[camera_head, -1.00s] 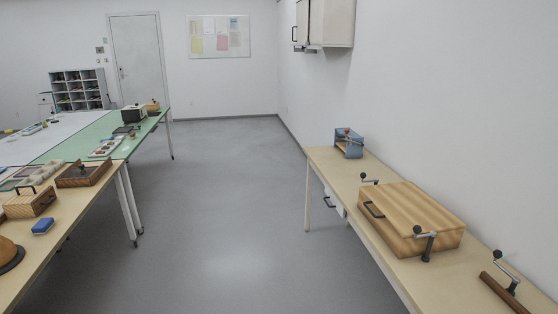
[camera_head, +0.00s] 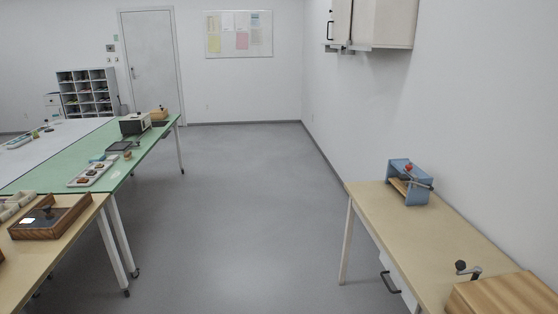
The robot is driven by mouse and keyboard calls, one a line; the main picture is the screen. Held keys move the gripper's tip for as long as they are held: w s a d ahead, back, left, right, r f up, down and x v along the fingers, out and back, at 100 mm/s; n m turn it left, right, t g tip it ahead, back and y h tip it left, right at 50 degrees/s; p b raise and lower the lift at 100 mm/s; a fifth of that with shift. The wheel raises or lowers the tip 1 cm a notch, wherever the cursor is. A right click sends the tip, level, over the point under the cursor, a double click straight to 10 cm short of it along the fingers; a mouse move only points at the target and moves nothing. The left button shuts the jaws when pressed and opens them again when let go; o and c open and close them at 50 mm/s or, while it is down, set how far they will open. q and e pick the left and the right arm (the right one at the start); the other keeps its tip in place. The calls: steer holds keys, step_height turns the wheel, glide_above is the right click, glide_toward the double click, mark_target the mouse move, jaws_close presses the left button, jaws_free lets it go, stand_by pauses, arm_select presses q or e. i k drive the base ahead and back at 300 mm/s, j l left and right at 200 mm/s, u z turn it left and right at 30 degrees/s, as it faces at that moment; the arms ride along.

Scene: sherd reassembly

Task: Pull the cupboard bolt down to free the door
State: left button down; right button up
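A pale wall cupboard (camera_head: 385,22) hangs high on the right wall, its top cut off by the picture edge. A dark handle (camera_head: 330,30) shows on its door at the left side. Small grey metal hardware (camera_head: 347,48) sits below the cupboard's lower edge, which may be the bolt; it is too small to tell its position. The door looks shut. Neither of my grippers is in view.
A wooden table (camera_head: 385,205) along the right wall holds a blue device (camera_head: 408,182) and a wooden box (camera_head: 505,297). Green-topped (camera_head: 135,158) and wooden tables stand left with trays and boxes. The grey floor (camera_head: 240,210) between them is clear.

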mark_target(348, 43)
steer(key=i+j, duration=0.1)
steer(key=i, duration=1.8)
steer(key=i+z, duration=0.45)
steer(key=i+j+z, duration=1.55)
steer(key=j+z, duration=0.15)
steer(key=j, duration=0.2)
